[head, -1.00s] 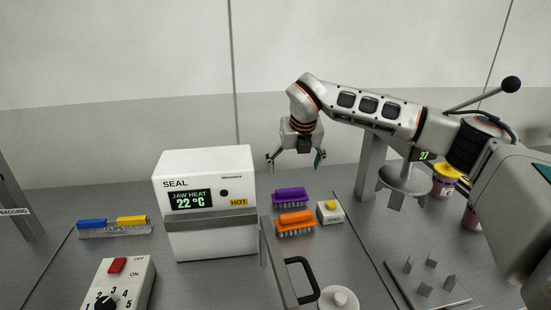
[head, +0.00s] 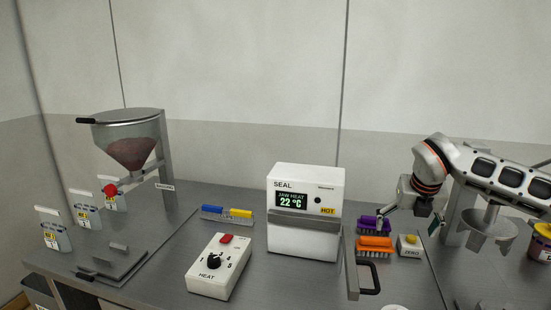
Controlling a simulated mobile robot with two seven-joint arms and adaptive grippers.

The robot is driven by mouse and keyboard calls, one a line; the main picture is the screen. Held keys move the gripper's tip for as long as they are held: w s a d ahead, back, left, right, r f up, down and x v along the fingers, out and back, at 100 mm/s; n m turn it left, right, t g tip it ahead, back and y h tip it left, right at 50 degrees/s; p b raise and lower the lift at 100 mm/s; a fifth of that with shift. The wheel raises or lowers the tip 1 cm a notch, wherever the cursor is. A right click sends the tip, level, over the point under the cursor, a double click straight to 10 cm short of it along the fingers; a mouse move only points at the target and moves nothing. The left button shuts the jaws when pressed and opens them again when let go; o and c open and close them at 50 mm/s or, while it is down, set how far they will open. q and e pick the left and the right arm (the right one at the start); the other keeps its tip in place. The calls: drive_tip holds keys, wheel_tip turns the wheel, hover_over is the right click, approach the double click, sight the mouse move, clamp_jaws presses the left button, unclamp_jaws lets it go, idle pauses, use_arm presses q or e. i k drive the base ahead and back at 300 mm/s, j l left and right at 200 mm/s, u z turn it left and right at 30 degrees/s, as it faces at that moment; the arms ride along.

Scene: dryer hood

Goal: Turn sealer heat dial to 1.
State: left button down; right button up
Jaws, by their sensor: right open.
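The heat control box (head: 232,272) is white, labelled HEAT, and stands on the table left of the sealer. Its black heat dial (head: 214,262) is on the top face; the pointer direction and most numbers are too small to read. A red switch (head: 226,239) sits behind the dial. The white sealer (head: 300,243), marked SEAL, has a display (head: 291,201) reading JAW HEAT 22 °C and a yellow HOT label. My right gripper (head: 408,222) is open and empty, right of the sealer by the brushes, well away from the dial. My left gripper is not in view.
A purple brush (head: 372,223), an orange brush (head: 375,244) and a small white box with a yellow button (head: 409,241) lie right of the sealer. Blue and yellow clips (head: 227,214) stand behind the heat box. A hopper (head: 130,145) and several pouches (head: 85,210) are at left.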

sight(214, 262)
drive_tip(key=k, duration=0.9)
